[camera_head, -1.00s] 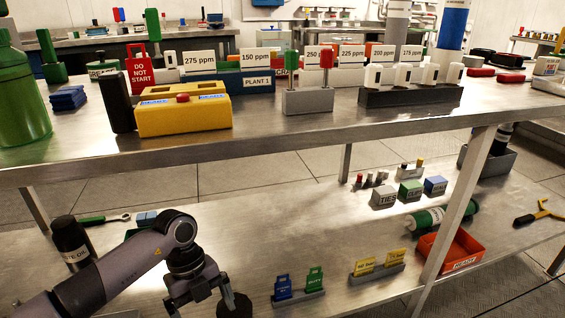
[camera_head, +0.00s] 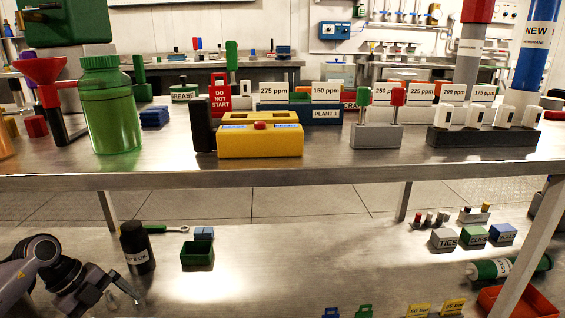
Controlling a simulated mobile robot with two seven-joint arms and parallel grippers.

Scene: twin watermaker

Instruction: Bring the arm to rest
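My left arm (camera_head: 30,268) reaches in at the lower left, above the lower shelf. Its gripper (camera_head: 124,294) is near the bottom edge, in front of and left of a black labelled bottle (camera_head: 138,250). The fingers are small and partly blurred into the bright shelf, so their opening cannot be told. No held thing is visible there. My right arm and gripper are not in view.
The upper bench (camera_head: 330,168) carries a green bottle (camera_head: 110,115), a yellow box (camera_head: 260,140) and ppm cards. On the lower shelf are a green bin (camera_head: 197,253) and a red tray (camera_head: 530,302). The shelf's middle is clear.

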